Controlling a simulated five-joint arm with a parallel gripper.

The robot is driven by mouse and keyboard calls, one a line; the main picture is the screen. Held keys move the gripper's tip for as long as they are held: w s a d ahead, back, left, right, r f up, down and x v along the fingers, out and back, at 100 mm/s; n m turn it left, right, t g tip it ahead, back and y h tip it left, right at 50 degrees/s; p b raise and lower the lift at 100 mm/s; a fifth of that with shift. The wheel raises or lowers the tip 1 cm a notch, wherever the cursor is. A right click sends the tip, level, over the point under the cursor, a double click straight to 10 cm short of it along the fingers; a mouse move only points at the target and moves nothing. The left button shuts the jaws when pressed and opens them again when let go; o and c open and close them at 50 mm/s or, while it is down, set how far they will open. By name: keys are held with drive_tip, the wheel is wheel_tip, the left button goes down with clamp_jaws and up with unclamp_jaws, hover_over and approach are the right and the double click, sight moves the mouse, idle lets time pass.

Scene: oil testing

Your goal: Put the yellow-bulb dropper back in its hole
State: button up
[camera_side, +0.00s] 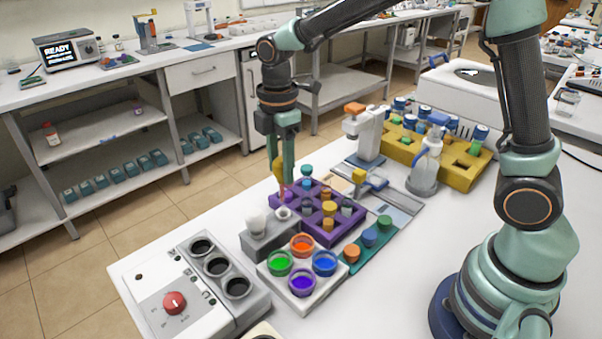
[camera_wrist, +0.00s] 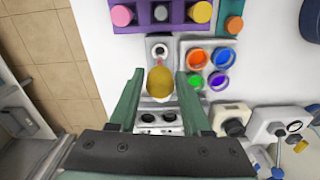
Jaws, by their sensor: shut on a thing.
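My gripper (camera_side: 282,172) is shut on the yellow-bulb dropper and holds it above the bench. The yellow bulb (camera_side: 278,166) shows between the fingers in the side view, with a pinkish tube hanging below it. In the wrist view the bulb (camera_wrist: 160,82) sits between the two green fingers of my gripper (camera_wrist: 160,84). The dropper's tip appears above the block, near that hole; the exact gap is unclear.
A purple rack (camera_side: 322,238) with several coloured caps stands just behind the block. A white tray (camera_side: 275,265) with coloured cups is in front. A grey unit with dark wells (camera_side: 217,266) and a red knob (camera_side: 175,302) lies at the front left. A wash bottle (camera_side: 426,165) stands farther right.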

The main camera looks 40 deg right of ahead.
sight(283, 201)
drive_tip(key=shift+f, duration=1)
drive_tip(key=shift+f, duration=3.3)
idle(0.9)
idle(0.6)
drive_tip(key=o, duration=0.8)
drive_tip(key=shift+o, duration=0.2)
